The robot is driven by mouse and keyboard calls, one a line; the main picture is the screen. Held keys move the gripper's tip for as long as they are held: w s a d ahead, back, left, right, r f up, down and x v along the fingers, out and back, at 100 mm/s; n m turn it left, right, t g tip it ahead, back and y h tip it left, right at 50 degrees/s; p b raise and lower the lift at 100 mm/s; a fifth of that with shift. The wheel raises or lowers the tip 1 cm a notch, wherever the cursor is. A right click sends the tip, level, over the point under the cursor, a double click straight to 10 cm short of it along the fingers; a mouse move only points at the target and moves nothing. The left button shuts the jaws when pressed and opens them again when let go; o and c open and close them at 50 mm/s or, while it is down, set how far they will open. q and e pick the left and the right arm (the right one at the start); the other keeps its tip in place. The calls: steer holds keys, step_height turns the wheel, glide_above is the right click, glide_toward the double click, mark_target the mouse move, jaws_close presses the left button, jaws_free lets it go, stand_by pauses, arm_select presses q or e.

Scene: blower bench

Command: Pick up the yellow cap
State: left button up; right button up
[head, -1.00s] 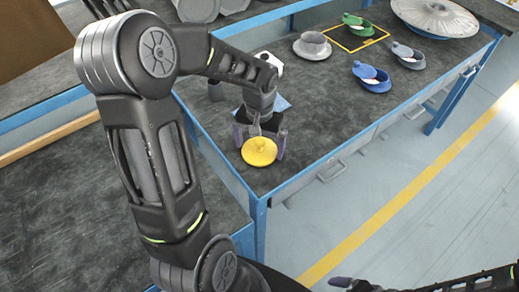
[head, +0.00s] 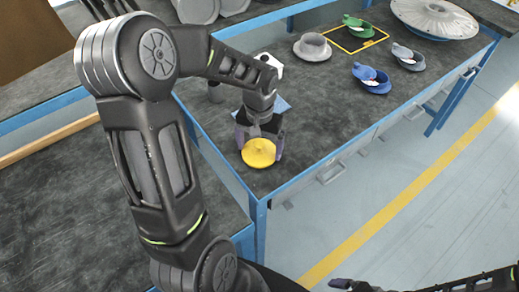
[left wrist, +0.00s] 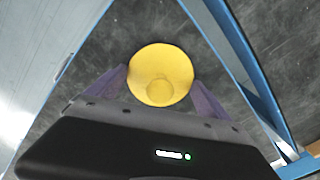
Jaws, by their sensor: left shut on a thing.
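The yellow cap (head: 258,153) is a round disc with a raised knob, at the near left corner of the blue-framed bench. My left gripper (head: 260,146) is over it, its purple fingers on either side, shut on the cap. In the left wrist view the cap (left wrist: 160,75) sits between the two fingers (left wrist: 160,82) above the dark bench top. I cannot tell whether the cap still touches the bench.
A grey flanged part (head: 312,46) stands behind on the bench. Green (head: 358,26), blue (head: 372,78) and grey (head: 408,56) parts lie farther right, and a large silver disc (head: 435,17) at the far end. The bench's blue edge (head: 330,145) runs close by. Bench space right of the cap is clear.

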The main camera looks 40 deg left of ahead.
mark_target(260, 142)
arm_select(q)
steer(key=shift+r, duration=0.1)
step_height(260, 142, up, 10)
steer(key=shift+f, duration=0.1)
stand_by(0.3)
stand_by(0.4)
